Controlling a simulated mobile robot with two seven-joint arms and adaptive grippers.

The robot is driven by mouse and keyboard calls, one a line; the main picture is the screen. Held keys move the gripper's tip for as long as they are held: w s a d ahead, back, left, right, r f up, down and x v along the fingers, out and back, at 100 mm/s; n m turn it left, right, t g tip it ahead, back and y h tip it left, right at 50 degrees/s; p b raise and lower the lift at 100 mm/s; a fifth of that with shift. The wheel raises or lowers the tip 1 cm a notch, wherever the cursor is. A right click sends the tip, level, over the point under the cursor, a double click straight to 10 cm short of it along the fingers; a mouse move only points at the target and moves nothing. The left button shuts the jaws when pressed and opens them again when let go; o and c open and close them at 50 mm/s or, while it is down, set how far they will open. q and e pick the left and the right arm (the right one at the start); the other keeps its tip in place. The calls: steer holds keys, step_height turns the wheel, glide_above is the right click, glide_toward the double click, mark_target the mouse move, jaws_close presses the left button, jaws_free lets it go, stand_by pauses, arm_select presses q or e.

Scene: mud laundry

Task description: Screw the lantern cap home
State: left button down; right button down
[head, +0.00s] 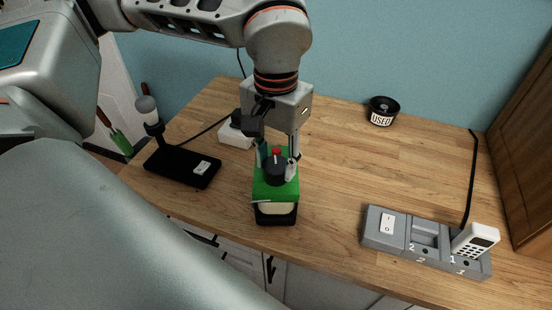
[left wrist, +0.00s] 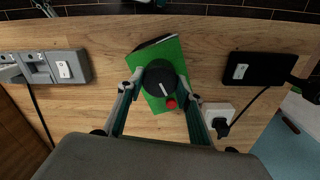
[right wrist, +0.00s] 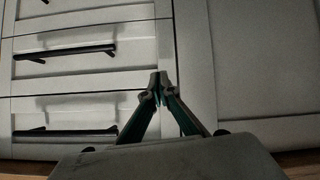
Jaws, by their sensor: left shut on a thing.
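The lantern (head: 264,192) stands upright near the table's front edge, with a green top and a pale window above a dark base. Its round black cap (head: 274,172) sits on the green top; in the left wrist view the cap (left wrist: 157,72) shows a white mark. My left gripper (head: 278,162) points down from above, with its fingers shut on opposite sides of the cap. A red knob (left wrist: 171,104) is beside the cap on the green top. My right gripper (right wrist: 160,85) shows only in the right wrist view, with its fingertips together and nothing visible between them.
A black lamp base (head: 182,167) is to the left and a white box (head: 234,137) behind the lantern. A grey dock (head: 385,239) with a white handset (head: 474,239) is at right. Drawers (right wrist: 70,80) face my right gripper.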

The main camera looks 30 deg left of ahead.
arm_select(q)
steer(key=shift+s+f, duration=0.1)
steer(key=shift+f, duration=0.05)
steer(key=shift+m, duration=1.5)
steer(key=c, duration=1.4)
jaws_free()
steer(key=shift+o, duration=0.5)
steer(key=c, duration=0.4)
